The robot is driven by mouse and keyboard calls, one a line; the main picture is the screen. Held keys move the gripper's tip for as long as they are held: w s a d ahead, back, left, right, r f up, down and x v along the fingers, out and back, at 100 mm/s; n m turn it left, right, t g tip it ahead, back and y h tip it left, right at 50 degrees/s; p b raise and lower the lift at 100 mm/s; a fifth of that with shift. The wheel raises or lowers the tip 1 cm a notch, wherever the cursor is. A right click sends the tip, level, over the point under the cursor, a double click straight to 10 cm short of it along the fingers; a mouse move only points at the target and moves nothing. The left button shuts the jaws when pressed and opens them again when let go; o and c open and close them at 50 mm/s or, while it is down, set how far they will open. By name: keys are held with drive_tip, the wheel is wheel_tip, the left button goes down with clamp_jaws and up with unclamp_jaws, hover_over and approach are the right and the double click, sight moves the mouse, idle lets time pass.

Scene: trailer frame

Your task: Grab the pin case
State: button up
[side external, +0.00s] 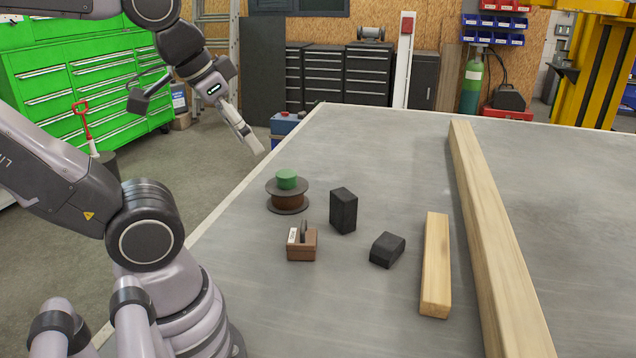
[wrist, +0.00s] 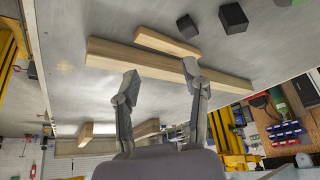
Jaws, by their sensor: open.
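A small brown case (side external: 301,246) with a dark upright handle and a white label sits on the grey table; it looks like the pin case. It is not seen in the wrist view. My gripper (side external: 256,147) is in the air near the table's left edge, above and to the left of the case in the side external view, and well apart from it. In the wrist view its two fingers (wrist: 160,76) are spread with nothing held between them.
A spool (side external: 287,195) with a green piece on top stands behind the case. An upright black block (side external: 343,211) and a lying black block (side external: 387,249) are to its right. A short wooden bar (side external: 436,265) and a long beam (side external: 495,230) lie farther right.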

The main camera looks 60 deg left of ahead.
sight(303, 240)
drive_tip(key=w+a+f+m+g+y, duration=0.35)
drive_tip(key=w+f+g+y, duration=0.2)
drive_tip(key=f, duration=0.25)
drive_tip(key=w+a+f+m+g+y, duration=0.35)
drive_tip(key=f+y, duration=0.25)
drive_tip(key=f, duration=0.2)
drive_tip(key=w+f+m+t+y, duration=0.1)
drive_tip(key=f+m+t, duration=0.2)
drive_tip(key=f+m, duration=0.2)
drive_tip(key=w+f+m+t+y, duration=0.1)
drive_tip(key=f+m+t+y, duration=0.1)
drive_tip(key=f+m, duration=0.3)
drive_tip(key=w+d+f+m+t+y, duration=0.1)
drive_tip(key=f+m+t, duration=0.4)
drive_tip(key=f, duration=0.5)
drive_tip(key=shift+w+f+y, duration=0.1)
drive_tip(key=shift+w+y, duration=0.4)
drive_tip(key=shift+y, duration=0.05)
drive_tip(key=x, duration=0.8)
drive_tip(key=shift+w+a, duration=0.1)
drive_tip(key=shift+a, duration=0.25)
drive_tip(key=x, duration=0.5)
drive_tip(key=shift+f, duration=0.3)
